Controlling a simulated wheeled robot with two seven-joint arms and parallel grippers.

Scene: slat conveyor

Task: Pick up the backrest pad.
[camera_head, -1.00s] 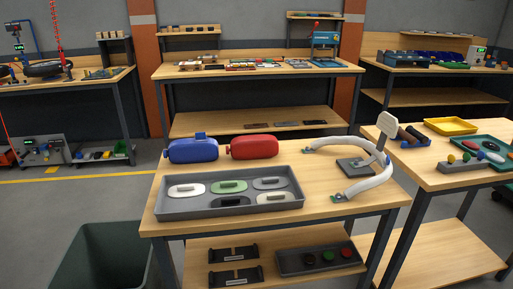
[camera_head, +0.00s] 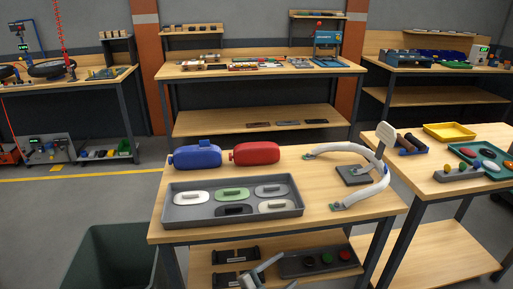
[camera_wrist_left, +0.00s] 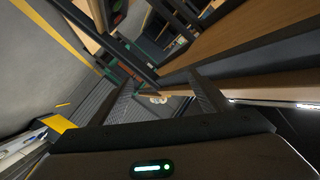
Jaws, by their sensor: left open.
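No thing is labelled as the backrest pad. A pale rounded pad (camera_head: 386,138) stands tilted on a post above a dark square base (camera_head: 353,175) at the table's right; it may be the backrest pad, but I cannot tell for sure. A white curved tube (camera_head: 376,188) bends around that base. My left gripper (camera_head: 262,274) shows at the bottom edge of the head view, in front of the table's lower shelf, well below and left of the pale pad. In the left wrist view its two fingers (camera_wrist_left: 165,98) are apart with nothing held between them. My right gripper is not in view.
A grey tray (camera_head: 232,222) with several oval pieces lies on the table. A blue container (camera_head: 195,157) and a red container (camera_head: 255,153) stand behind it. A dark bin (camera_head: 112,255) is at the lower left. The lower shelf holds black brackets and a tray (camera_head: 318,262).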

